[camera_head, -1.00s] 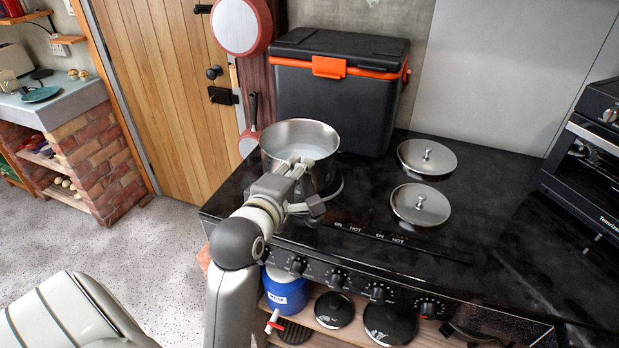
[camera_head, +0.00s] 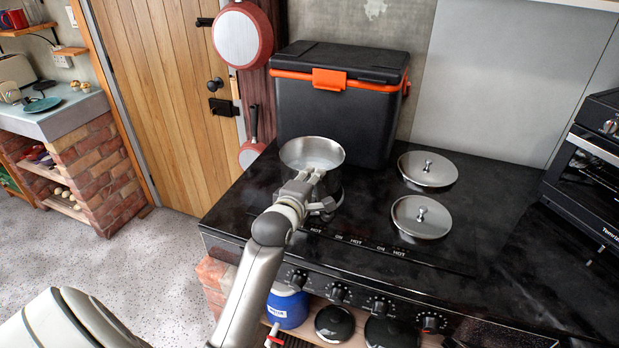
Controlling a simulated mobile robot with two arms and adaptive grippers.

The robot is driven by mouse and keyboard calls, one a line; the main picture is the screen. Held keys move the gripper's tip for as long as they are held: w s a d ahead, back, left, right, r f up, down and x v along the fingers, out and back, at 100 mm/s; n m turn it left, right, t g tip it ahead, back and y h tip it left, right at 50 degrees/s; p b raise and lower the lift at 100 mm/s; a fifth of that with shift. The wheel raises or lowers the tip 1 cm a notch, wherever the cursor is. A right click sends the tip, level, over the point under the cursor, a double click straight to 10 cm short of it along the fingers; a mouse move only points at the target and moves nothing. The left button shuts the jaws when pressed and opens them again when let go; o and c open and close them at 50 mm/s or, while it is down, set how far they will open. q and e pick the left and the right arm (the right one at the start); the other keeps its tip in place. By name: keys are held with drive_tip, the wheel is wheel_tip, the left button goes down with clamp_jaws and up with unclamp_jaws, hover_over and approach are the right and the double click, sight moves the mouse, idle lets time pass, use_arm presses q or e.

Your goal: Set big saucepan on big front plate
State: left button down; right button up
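The big saucepan (camera_head: 312,153) is a silver open pot, upright over the left part of the black hob. My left gripper (camera_head: 312,181) is at its near side, shut on it at the rim or handle; the arm hides the exact grip. The saucepan's base and the hob just under it are mostly hidden by the gripper. I cannot tell whether the base touches the hob or hovers slightly above it. A rounded edge shows just right of the gripper, but I cannot tell if it belongs to a plate. My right gripper is not in view.
Two metal lids (camera_head: 428,169) (camera_head: 421,216) with knobs lie on the right of the hob (camera_head: 365,215). A black cool box (camera_head: 340,110) with orange trim stands close behind the saucepan. A toaster oven (camera_head: 590,175) is at the far right. Red pans hang at the back.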

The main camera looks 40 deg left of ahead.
use_arm(q)
drive_tip(key=f, duration=0.2)
drive_tip(key=w+f, duration=0.1)
drive_tip(key=shift+a+f, duration=0.2)
drive_tip(key=shift+f, duration=0.15)
drive_tip(key=c, duration=1.5)
unclamp_jaws()
drive_tip(key=shift+f, duration=0.3)
drive_tip(key=o, duration=0.4)
drive_tip(key=shift+s+d+r, duration=0.1)
drive_tip(key=shift+s, duration=0.1)
drive_tip(key=b+v, duration=0.1)
drive_tip(key=v, duration=1.1)
